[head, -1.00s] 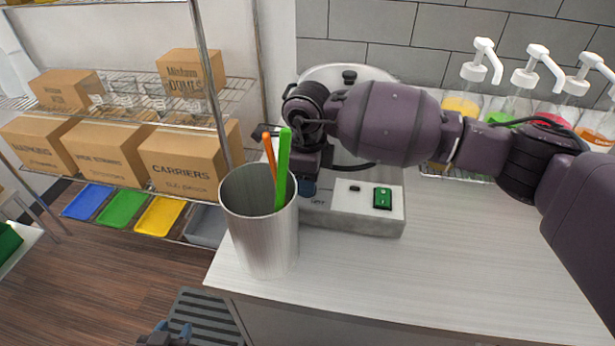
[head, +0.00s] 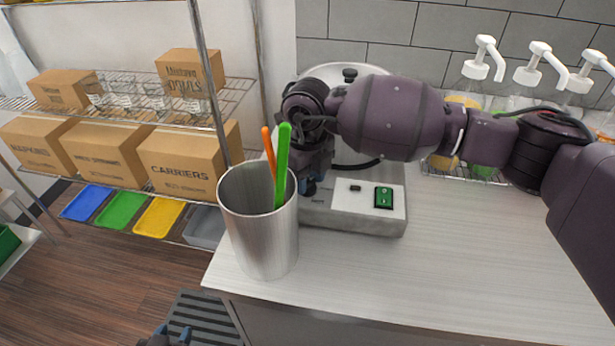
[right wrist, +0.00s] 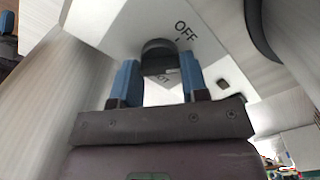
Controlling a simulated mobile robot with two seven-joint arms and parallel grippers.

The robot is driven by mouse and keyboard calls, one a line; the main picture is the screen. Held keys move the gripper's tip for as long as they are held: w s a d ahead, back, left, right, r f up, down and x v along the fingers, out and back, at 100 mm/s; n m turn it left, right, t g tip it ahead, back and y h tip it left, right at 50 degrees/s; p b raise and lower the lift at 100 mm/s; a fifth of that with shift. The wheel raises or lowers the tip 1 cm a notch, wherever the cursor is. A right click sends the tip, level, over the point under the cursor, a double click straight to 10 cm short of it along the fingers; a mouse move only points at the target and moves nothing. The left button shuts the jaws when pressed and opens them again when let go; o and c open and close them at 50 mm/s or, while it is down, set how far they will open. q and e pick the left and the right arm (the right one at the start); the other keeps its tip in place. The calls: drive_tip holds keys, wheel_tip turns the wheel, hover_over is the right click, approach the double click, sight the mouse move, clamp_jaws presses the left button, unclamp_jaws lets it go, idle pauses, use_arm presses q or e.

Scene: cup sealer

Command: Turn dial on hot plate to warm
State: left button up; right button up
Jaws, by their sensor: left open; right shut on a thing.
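The hot plate (head: 330,217) stands on the counter, a pale metal box with a sloped front panel. Its black dial (right wrist: 158,54) shows in the right wrist view, below the printed word OFF. Another label beneath the dial is partly hidden. My right gripper (right wrist: 158,76) has its blue fingers on either side of the dial and is shut on it. In the head view my right gripper (head: 310,186) is at the panel's left part, and my wrist and the cup hide the dial there. My left gripper (head: 167,337) is open, low at the bottom edge, mostly out of frame.
A metal cup (head: 259,232) with a green and an orange stick stands close in front of the hot plate. A green switch (head: 383,197) is on the panel's right. Pump bottles (head: 466,92) stand behind my right arm. The counter's right front is clear.

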drive_tip(key=m, duration=0.3)
drive_tip(key=shift+m, duration=0.9)
drive_tip(key=o, duration=0.9)
